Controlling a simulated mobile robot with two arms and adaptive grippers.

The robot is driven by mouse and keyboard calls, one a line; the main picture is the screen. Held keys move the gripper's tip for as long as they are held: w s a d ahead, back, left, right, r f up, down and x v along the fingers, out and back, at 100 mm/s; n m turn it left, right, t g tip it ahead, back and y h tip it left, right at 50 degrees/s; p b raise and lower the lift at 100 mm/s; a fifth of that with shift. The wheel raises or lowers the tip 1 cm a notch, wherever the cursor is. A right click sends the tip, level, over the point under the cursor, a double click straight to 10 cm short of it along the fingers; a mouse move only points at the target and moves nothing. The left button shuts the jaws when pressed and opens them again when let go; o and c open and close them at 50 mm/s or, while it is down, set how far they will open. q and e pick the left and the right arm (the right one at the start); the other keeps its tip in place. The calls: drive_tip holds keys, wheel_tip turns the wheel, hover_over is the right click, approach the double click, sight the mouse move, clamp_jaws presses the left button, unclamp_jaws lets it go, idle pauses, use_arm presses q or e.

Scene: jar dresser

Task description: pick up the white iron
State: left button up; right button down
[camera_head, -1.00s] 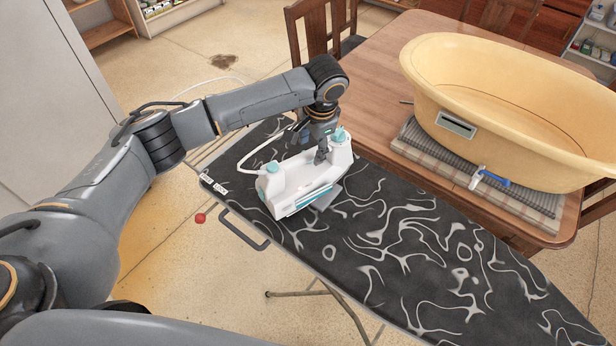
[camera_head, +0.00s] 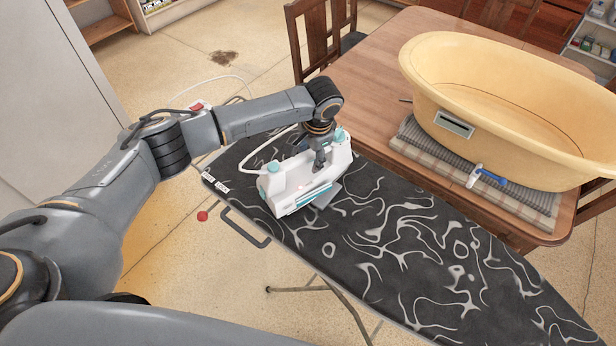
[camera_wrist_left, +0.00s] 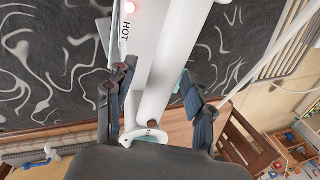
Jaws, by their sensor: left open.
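The white iron (camera_head: 300,184) with teal parts sits near the left end of the black patterned ironing board (camera_head: 420,250). My left gripper (camera_head: 319,160) points down at the iron's upper part. In the left wrist view, its open fingers (camera_wrist_left: 158,95) stand on either side of a white part of the iron (camera_wrist_left: 160,65), with a gap visible at the right finger. A red light and the word HOT show on the iron there. The gripper hides part of the iron's top in the head view. My right gripper is not in view.
A white cord loops from the iron's left side. A wooden table (camera_head: 375,75) behind the board holds a yellow tub (camera_head: 500,110), folded cloths (camera_head: 420,160) and a blue-and-white brush-like object (camera_head: 487,177). A wooden chair (camera_head: 320,35) stands behind. A red object (camera_head: 202,216) lies on the floor.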

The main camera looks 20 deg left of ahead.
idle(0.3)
use_arm(q)
clamp_jaws()
idle(0.3)
drive_tip(key=shift+w+r, duration=0.1)
